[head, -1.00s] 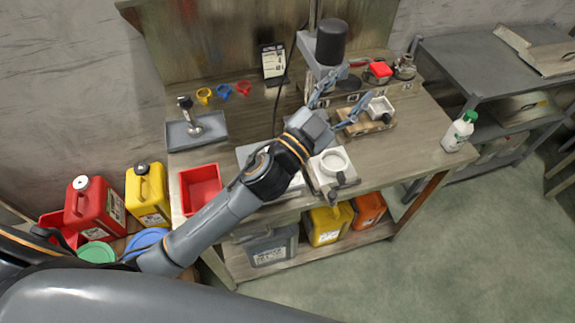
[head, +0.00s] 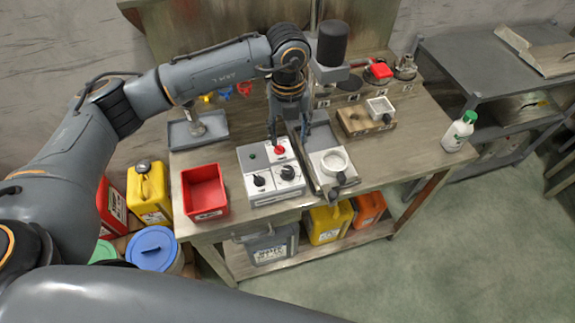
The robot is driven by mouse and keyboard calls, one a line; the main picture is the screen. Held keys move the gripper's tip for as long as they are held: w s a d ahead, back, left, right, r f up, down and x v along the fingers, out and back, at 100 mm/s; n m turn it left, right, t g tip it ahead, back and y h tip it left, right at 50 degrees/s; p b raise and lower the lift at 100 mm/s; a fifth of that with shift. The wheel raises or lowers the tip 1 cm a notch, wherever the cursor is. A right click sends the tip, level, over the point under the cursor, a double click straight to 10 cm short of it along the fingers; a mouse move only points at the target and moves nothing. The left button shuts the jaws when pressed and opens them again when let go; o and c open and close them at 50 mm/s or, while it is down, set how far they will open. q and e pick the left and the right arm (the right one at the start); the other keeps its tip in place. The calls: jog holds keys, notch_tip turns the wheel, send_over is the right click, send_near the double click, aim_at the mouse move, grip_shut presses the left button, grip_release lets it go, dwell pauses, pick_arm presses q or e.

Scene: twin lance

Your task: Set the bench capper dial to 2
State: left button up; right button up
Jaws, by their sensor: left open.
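A white and grey control box (head: 257,191) stands at the front of the workbench. It has a red knob (head: 280,150) at the back and two black dials, a left one (head: 259,181) and a right one (head: 288,173). Their settings are too small to read. I cannot tell which dial belongs to the bench capper. A press-like machine with a black cylinder (head: 331,42) stands behind. My left gripper (head: 289,140) is open, pointing down over the back of the box near the red knob. I cannot tell if it touches. My right gripper is not in view.
A red bin (head: 204,190) is left of the box. A clamp fixture with a white ring (head: 334,161) is close on its right. A wooden block with a white cup (head: 380,107) lies farther right. A green-capped bottle (head: 459,132) is at the bench's right end.

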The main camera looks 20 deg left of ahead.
aim_at(288, 170)
pick_arm(q)
notch_tip(288, 170, down, 12)
jog(key=p, duration=0.4)
jog(key=shift+a+f, duration=0.1)
jog(key=shift+f+p, duration=0.3)
jog(key=shift+f, duration=0.45)
grip_shut()
